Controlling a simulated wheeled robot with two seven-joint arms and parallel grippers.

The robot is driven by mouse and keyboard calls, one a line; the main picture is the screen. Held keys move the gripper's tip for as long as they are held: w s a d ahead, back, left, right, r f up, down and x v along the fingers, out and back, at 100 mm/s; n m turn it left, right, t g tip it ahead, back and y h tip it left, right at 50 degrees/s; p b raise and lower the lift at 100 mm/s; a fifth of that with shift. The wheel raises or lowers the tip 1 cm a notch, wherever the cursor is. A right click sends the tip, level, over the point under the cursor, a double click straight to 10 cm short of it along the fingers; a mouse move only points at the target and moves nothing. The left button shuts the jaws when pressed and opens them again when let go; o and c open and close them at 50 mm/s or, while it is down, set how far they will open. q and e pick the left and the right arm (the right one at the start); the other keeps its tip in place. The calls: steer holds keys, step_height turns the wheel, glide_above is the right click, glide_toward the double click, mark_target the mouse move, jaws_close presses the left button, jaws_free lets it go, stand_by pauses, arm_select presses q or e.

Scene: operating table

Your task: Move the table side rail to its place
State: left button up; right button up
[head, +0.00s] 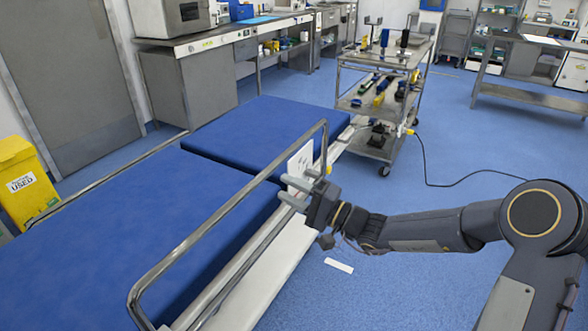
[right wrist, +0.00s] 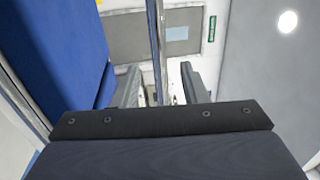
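The near side rail (head: 213,218) is a bent silver tube standing up along the near long edge of the blue operating table (head: 120,240). My right gripper (head: 287,189) is by the far end of this rail, with its two fingers apart and pointing toward the table. In the right wrist view my right gripper (right wrist: 162,88) is open. A silver tube of the rail (right wrist: 155,35) runs upright in line with the gap between the fingers. I cannot tell whether either finger touches it. My left gripper is not in view.
Another rail (head: 112,178) stands along the table's far edge. A steel trolley with tools (head: 385,60) stands beyond the table's end, its black cable (head: 425,165) on the floor. A yellow bin (head: 25,180) is at the left. The blue floor at right is mostly clear.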

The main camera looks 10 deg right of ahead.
mark_target(264, 174)
steer(key=x, duration=0.8)
steer(key=shift+w+d+f+p, duration=0.15)
steer(key=shift+w+d+p, duration=0.1)
steer(key=shift+w+p, duration=0.15)
jaws_close()
